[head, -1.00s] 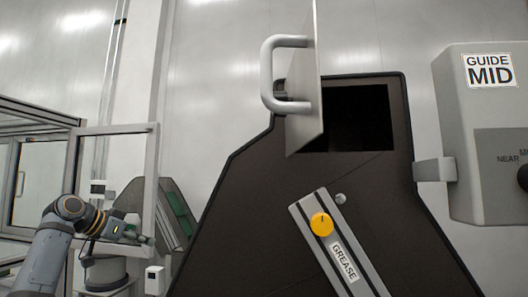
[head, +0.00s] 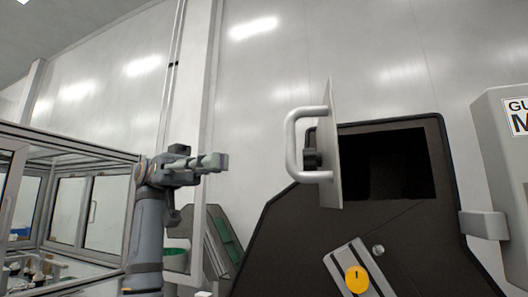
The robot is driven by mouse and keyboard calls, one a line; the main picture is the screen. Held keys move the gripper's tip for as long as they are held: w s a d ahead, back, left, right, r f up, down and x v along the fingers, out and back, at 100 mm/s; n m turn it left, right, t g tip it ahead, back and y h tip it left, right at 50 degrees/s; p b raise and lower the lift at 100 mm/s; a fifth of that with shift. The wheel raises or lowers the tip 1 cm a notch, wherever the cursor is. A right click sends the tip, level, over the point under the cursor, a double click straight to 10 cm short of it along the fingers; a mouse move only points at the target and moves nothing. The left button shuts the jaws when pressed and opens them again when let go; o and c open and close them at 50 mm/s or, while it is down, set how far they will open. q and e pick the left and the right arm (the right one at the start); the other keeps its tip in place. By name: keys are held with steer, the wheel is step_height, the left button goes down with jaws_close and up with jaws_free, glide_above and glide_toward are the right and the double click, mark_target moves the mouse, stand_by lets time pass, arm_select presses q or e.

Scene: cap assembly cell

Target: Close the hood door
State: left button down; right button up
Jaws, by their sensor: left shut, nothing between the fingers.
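The hood door (head: 333,150) is a thin pale panel that stands open, seen nearly edge-on, at the left side of the hood's dark opening (head: 388,165). A rounded grey handle (head: 291,145) sticks out from its left face. A small dark part shows inside the handle loop; I cannot tell what it is. My left gripper (head: 222,162) is shut and empty, pointing right, to the left of the handle and apart from it in the picture. My right gripper is not in view.
The black hood body (head: 290,240) carries a yellow knob (head: 357,280) below the opening. A grey box labelled GUIDE (head: 495,150) stands at the right. A glazed frame cell (head: 75,150) is at the left. Bare wall shows between gripper and handle.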

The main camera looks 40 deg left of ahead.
mark_target(307, 157)
arm_select(q)
steer(key=s+d+p, duration=0.1)
steer(key=d, duration=0.9)
steer(key=shift+s+d+p, duration=0.15)
steer(key=shift+d+p, duration=0.05)
steer(key=shift+p, duration=0.15)
